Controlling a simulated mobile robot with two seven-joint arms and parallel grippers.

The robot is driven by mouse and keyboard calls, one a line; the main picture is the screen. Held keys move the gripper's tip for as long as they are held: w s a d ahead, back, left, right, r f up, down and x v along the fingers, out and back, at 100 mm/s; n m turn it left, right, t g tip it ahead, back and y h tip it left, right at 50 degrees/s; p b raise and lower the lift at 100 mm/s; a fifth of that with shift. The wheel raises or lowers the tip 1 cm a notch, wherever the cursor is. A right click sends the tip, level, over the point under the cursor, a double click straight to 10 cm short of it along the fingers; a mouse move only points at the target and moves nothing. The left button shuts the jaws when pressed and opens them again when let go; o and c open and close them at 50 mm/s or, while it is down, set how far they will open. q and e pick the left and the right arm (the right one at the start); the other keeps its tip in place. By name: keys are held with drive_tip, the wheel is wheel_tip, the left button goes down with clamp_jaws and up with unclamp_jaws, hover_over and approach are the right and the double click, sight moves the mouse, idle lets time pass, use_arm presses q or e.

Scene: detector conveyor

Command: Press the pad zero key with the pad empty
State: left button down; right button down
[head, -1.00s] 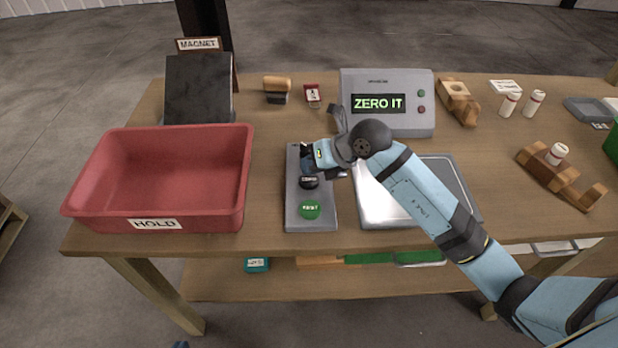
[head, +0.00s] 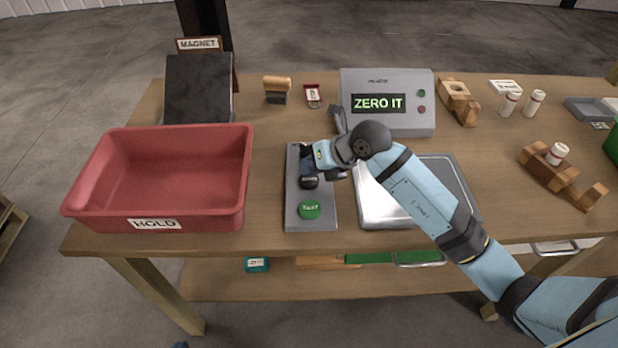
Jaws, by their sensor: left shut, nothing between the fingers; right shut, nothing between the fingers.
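The grey key strip (head: 323,217) lies on the table between the red bin and the pad. It carries a green key (head: 310,209) at the near end and a black key (head: 309,182) behind it. My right gripper (head: 307,161) is shut, pointing down over the far part of the strip, and hides what lies under it. I cannot tell whether its tips touch a key. The silver pad (head: 380,205) is partly hidden by my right arm; its visible surface is bare. The grey display box (head: 386,125) reads "ZERO IT" in green. My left gripper is not in view.
A red bin (head: 155,222) marked HOLD stands left of the strip. A dark slab (head: 198,90) stands by the MAGNET sign. A stamp-like wooden block (head: 277,88) and a small red item (head: 312,95) lie behind the strip. Wooden holders and white vials are at the right.

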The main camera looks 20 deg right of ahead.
drive_tip(key=shift+f, duration=0.3)
drive_tip(key=shift+f, duration=0.4)
idle(0.6)
drive_tip(key=shift+r, duration=0.15)
drive_tip(key=shift+r+p, duration=0.5)
drive_tip(key=shift+r, duration=0.25)
